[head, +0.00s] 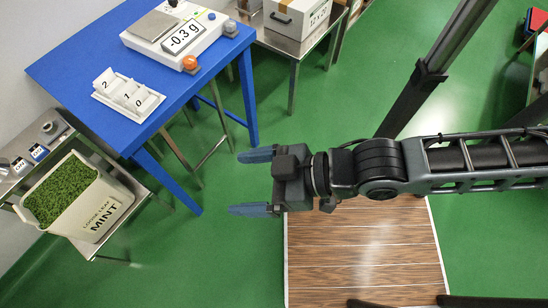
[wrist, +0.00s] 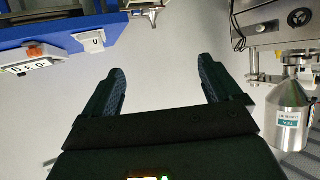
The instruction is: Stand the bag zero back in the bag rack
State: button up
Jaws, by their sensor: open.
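The white bag rack (head: 107,99) stands on the blue table near its front left edge. Pale bags marked 2 (head: 105,82), 1 and 0 show at the rack. Bag zero (head: 139,101) is at its right end, lower than bag 2; I cannot tell whether it stands in a slot or lies tilted. My gripper (head: 236,183) is open and empty, over the green floor to the right of the table, well apart from the rack. Its two spread fingers (wrist: 161,70) show in the wrist view with nothing between them.
The blue table (head: 75,70) also carries a scale (head: 165,35) reading -0.3 g and an orange knob (head: 190,63). A mint tub (head: 95,212) stands on a side stand at lower left. A box (head: 290,18) sits on a steel table behind. Green floor lies between.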

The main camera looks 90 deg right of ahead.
jog(key=s+r+n+t+y, duration=0.1)
jog(key=s+r, duration=0.3)
jog(key=r, duration=0.3)
jog(key=shift+s+t, duration=0.15)
jog(key=shift+t, duration=0.25)
